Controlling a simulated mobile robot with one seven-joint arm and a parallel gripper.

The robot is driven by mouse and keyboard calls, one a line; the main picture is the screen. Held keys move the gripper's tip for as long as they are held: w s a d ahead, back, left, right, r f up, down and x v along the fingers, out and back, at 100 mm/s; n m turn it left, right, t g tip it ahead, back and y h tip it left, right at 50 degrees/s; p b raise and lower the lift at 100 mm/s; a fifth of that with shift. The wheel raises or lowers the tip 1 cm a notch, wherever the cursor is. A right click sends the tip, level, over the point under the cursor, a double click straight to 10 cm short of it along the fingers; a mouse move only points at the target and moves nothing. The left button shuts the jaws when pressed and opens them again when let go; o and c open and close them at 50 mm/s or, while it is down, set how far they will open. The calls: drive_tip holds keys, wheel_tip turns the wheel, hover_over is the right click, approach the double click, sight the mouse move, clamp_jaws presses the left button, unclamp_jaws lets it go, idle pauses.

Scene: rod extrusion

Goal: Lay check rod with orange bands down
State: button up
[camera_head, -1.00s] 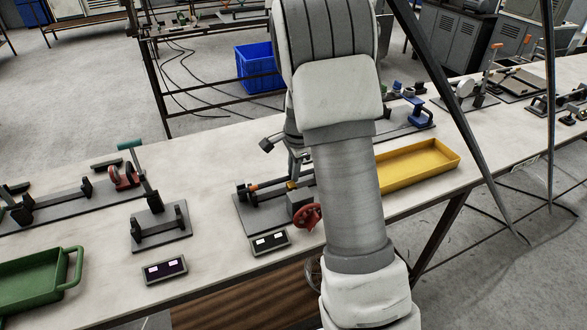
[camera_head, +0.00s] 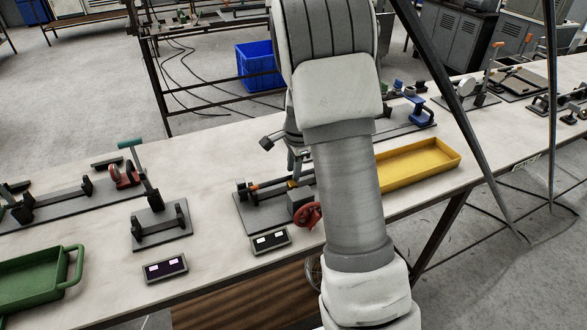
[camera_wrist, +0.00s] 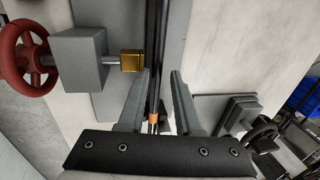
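The dark check rod (camera_wrist: 156,45) runs up the wrist view, with an orange band (camera_wrist: 152,119) near its lower end. In the head view the rod (camera_head: 270,184) lies across a grey fixture (camera_head: 257,218), partly hidden by my arm. My gripper (camera_wrist: 162,73) has its two fingers apart, one on each side of the rod. A gap shows right of the rod; the left finger is close to it, and I cannot tell whether they touch. The fixture has a red handwheel (camera_wrist: 24,58), a grey block (camera_wrist: 80,60) and a brass-coloured tip (camera_wrist: 131,61) beside the rod.
A yellow tray (camera_head: 447,161) stands right of my arm and a green tray (camera_head: 62,288) at the left. Two small displays (camera_head: 270,241) (camera_head: 165,268) sit near the table's front edge. Another grey stand (camera_head: 162,235) is left of the fixture. Bare table (camera_head: 210,165) lies behind.

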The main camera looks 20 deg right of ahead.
drive_tip(key=shift+s+f, duration=0.1)
drive_tip(key=shift+s, duration=0.2)
wheel_tip(320, 180, up, 17)
drive_tip(key=s, duration=0.2)
drive_tip(key=shift+s+r+p, duration=0.2)
drive_tip(key=shift+s+p, duration=0.1)
drive_tip(key=shift+p, duration=0.05)
drive_tip(key=s+a+r+n+t, duration=0.1)
drive_tip(key=s+a+r+n, duration=0.3)
drive_tip(key=s, duration=0.3)
drive_tip(key=s+a+r+n+t, duration=0.1)
drive_tip(key=s+a+r+n, duration=0.2)
drive_tip(key=s+a+n, duration=0.3)
drive_tip(key=s+a+f+n+t, duration=0.1)
drive_tip(key=s+a+f+n, duration=0.1)
drive_tip(key=s+n, duration=0.6)
drive_tip(key=s, duration=0.4)
drive_tip(key=shift+a+f, duration=0.2)
